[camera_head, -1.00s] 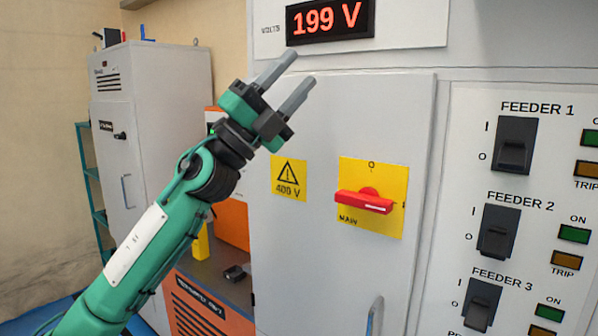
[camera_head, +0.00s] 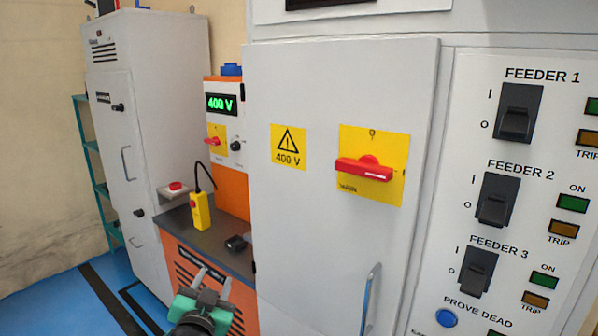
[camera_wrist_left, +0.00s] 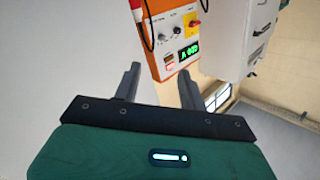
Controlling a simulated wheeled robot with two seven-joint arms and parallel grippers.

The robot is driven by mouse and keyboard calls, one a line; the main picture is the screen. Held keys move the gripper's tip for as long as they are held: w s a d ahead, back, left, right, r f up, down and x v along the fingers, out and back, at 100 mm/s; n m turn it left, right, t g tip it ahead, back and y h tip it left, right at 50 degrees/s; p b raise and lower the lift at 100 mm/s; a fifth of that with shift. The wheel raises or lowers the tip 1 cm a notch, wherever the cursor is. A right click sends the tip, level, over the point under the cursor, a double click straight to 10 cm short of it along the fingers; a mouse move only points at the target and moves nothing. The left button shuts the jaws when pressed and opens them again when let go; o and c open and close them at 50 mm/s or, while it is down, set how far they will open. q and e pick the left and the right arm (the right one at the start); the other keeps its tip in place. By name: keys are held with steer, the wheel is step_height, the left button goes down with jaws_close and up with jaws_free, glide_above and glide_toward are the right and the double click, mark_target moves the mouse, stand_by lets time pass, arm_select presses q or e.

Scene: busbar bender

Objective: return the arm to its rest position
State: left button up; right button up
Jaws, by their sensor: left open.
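My left gripper (camera_head: 208,283) is low in the head view, in front of the orange unit's lower vents. Its two grey fingers are apart with nothing between them. In the left wrist view the gripper (camera_wrist_left: 158,85) is also open and empty, with the orange unit's panel beyond the fingertips. Only the end of my left arm shows in the head view, at the bottom edge. My right gripper is in neither view.
The grey cabinet door (camera_head: 340,240) has a red main switch (camera_head: 364,169) and a handle (camera_head: 370,298). Feeder switches (camera_head: 497,200) are at the right. The orange unit (camera_head: 231,190) reads 400 V. A yellow device (camera_head: 200,211) stands on its dark shelf. Blue floor shows at left.

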arm_select(q)
steer(key=s+a+f+n+g, duration=0.3)
steer(key=s+f+g, duration=0.6)
steer(key=s+f, duration=1.2)
steer(key=s+a+f+g, duration=0.2)
steer(key=s+f+g, duration=0.4)
steer(key=s, duration=0.7)
step_height(320, 180, down, 29)
steer(key=s+p, duration=0.1)
steer(key=p, duration=0.2)
steer(key=s+a+f+g+p, duration=0.1)
steer(key=s+a+f+p, duration=0.2)
steer(key=s+f, duration=1.2)
steer(key=s, duration=0.4)
steer(key=shift+a+f+m+g, duration=0.15)
steer(key=shift+f+m+g, duration=0.2)
steer(key=shift+m+g, duration=0.05)
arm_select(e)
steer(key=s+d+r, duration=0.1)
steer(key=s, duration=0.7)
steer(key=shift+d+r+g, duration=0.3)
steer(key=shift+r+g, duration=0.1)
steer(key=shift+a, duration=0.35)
